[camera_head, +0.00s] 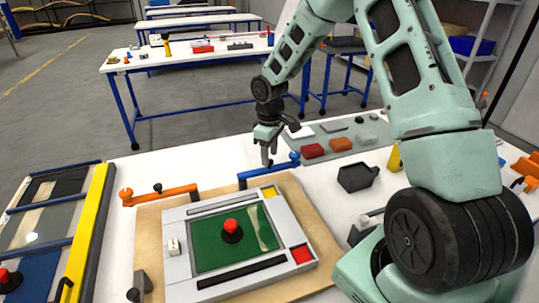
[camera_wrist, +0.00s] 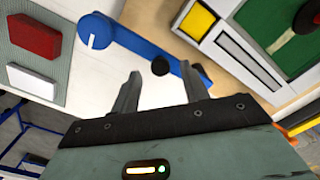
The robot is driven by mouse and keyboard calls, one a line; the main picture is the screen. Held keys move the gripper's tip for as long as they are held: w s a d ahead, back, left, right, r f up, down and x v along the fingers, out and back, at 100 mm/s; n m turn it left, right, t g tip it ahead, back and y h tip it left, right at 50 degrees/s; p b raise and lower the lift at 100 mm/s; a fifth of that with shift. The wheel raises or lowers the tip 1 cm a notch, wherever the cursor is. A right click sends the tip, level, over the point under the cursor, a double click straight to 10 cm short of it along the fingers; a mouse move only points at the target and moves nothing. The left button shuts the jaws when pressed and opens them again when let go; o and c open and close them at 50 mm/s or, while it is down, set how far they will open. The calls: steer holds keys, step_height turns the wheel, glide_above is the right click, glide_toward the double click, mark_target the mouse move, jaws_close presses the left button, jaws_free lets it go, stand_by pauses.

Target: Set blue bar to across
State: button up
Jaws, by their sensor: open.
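The blue bar (camera_head: 262,175) lies along the back edge of the wooden board, with a round blue end at its right. In the wrist view the blue bar (camera_wrist: 135,42) runs slantwise from a round blue end with a white mark, and a black knob (camera_wrist: 160,65) stands on it. My gripper (camera_head: 267,163) points down just above and beside the bar, near its middle. In the wrist view the fingers of my gripper (camera_wrist: 162,85) are apart, with nothing between them. The knob appears just beyond the fingertips; I cannot tell whether they touch.
An orange bar (camera_head: 165,195) with a dark knob lies left of the blue bar. The grey frame (camera_head: 185,262) with a green panel and red knob sits on the wooden board (camera_head: 322,232). A grey mat (camera_head: 372,140) with red and orange blocks lies to the right.

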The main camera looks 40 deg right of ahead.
steer(key=shift+f, duration=0.85)
jaws_close()
